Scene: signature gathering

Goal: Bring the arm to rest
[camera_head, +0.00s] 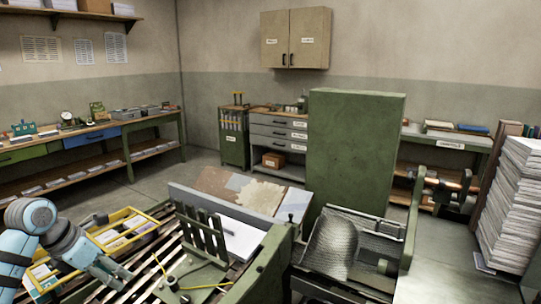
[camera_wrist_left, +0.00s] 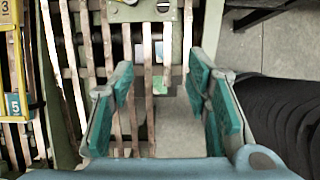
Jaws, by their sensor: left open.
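My left arm comes in from the left side of the head view. Its gripper (camera_head: 122,278) is over the slatted wooden bed of the green machine (camera_head: 205,275). In the left wrist view the two teal-padded fingers of the left gripper (camera_wrist_left: 158,85) stand apart. Only slats (camera_wrist_left: 117,60) and a pale surface show between them, and nothing is held. My right gripper is in neither view.
A yellow-framed tray (camera_head: 128,238) with paper bundles lies close to my left arm. Upright green prongs (camera_head: 204,236) and a yellow cable loop stand right of the gripper. Paper stacks (camera_head: 515,190) rise at the far right. Open floor (camera_head: 135,193) lies behind.

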